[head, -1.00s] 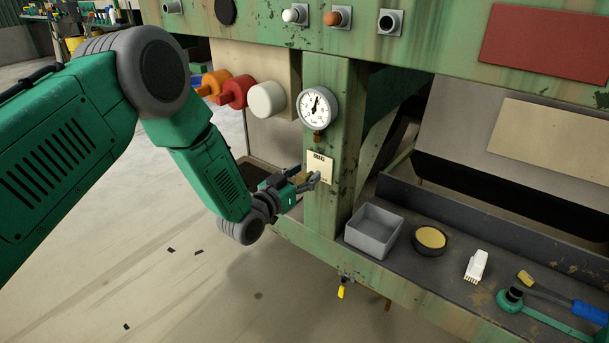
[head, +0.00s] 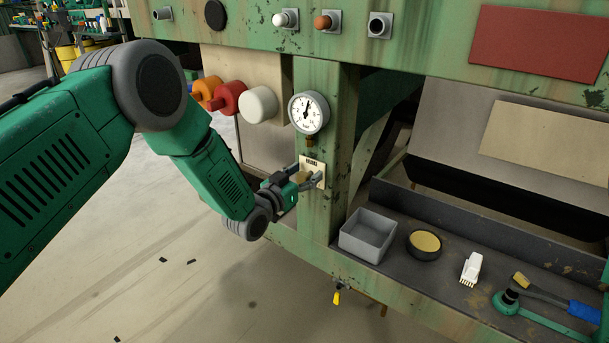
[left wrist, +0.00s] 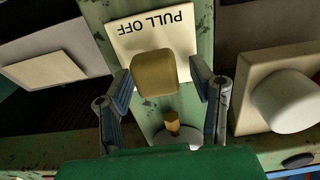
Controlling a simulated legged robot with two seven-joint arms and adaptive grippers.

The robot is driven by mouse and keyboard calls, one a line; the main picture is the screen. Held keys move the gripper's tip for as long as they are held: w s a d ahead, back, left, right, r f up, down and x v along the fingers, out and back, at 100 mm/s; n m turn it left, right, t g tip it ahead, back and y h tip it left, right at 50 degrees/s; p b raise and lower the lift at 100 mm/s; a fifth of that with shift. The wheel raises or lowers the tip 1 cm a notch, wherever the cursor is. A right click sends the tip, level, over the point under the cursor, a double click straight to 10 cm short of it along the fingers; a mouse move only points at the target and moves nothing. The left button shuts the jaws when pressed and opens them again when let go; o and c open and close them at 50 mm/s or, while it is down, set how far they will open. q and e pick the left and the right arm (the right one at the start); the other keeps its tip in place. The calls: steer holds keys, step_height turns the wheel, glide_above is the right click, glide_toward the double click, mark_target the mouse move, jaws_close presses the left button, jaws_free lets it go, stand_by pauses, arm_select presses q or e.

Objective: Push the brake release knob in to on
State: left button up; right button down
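The brake release knob (left wrist: 154,73) is a tan, rounded block in front of a cream label plate (left wrist: 180,32). The plate reads PULL OFF, upside down in the left wrist view. In the head view the plate (head: 312,170) is on the green post below a gauge, and the knob (head: 302,177) is partly hidden by my gripper. My left gripper (head: 312,182) is at the plate. In the left wrist view its grey fingers (left wrist: 162,78) stand apart, one on each side of the knob. I cannot tell whether either finger touches it. My right gripper is out of view.
The pressure gauge (head: 308,112) is just above the plate. White (head: 258,104), red (head: 228,98) and orange (head: 206,90) round knobs stick out left of the post. A grey tray (head: 368,235), a round tin (head: 424,244) and a brush lie on the right shelf.

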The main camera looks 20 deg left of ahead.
arm_select(q)
steer(key=shift+s, duration=0.1)
steer(key=v, duration=1.2)
stand_by(0.4)
